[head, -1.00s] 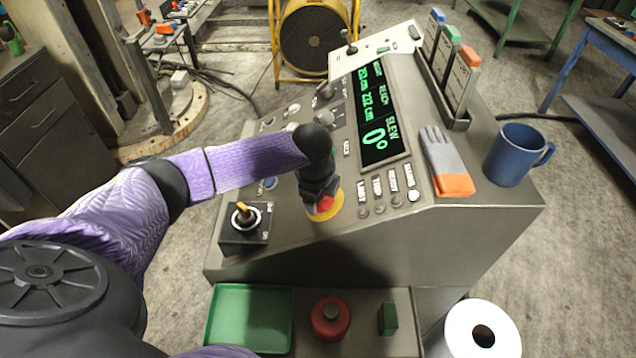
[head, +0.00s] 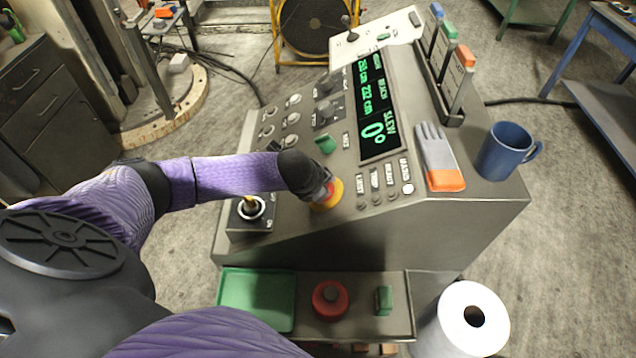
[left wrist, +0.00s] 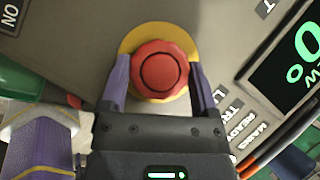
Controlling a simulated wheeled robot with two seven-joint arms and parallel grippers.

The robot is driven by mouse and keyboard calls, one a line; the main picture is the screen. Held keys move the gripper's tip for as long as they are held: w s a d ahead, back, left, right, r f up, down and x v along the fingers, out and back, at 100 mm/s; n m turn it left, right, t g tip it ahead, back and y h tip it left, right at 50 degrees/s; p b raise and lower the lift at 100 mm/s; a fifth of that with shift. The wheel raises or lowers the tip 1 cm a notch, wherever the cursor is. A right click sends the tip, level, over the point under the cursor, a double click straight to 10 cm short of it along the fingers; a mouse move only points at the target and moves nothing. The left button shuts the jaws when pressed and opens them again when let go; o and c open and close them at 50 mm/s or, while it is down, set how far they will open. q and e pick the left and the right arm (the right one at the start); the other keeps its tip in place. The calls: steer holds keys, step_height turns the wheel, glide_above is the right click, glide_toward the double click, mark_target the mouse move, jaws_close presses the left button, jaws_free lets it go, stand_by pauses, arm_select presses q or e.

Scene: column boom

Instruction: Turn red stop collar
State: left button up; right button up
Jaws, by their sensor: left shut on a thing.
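The red stop collar (left wrist: 160,72) is a round red knob with a ring mark on its face, seated on a yellow disc (left wrist: 130,42) on the grey console. In the left wrist view, my left gripper (left wrist: 158,84) has one finger on each side of the collar and is shut on it. In the head view, my left gripper (head: 322,187) comes in from the left over the yellow disc and hides most of the red collar. My right gripper is not in view.
A display (head: 375,118), grey-orange glove (head: 440,160) and blue mug (head: 506,150) are to the right. A lower shelf holds a green tray (head: 256,298) and a red round object (head: 330,299).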

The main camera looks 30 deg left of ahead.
arm_select(q)
steer(key=shift+s+d+f, duration=0.1)
stand_by(0.3)
steer(key=o, duration=1.1)
steer(key=p+v, duration=0.2)
steer(key=v, duration=0.8)
steer(key=shift+p, duration=0.3)
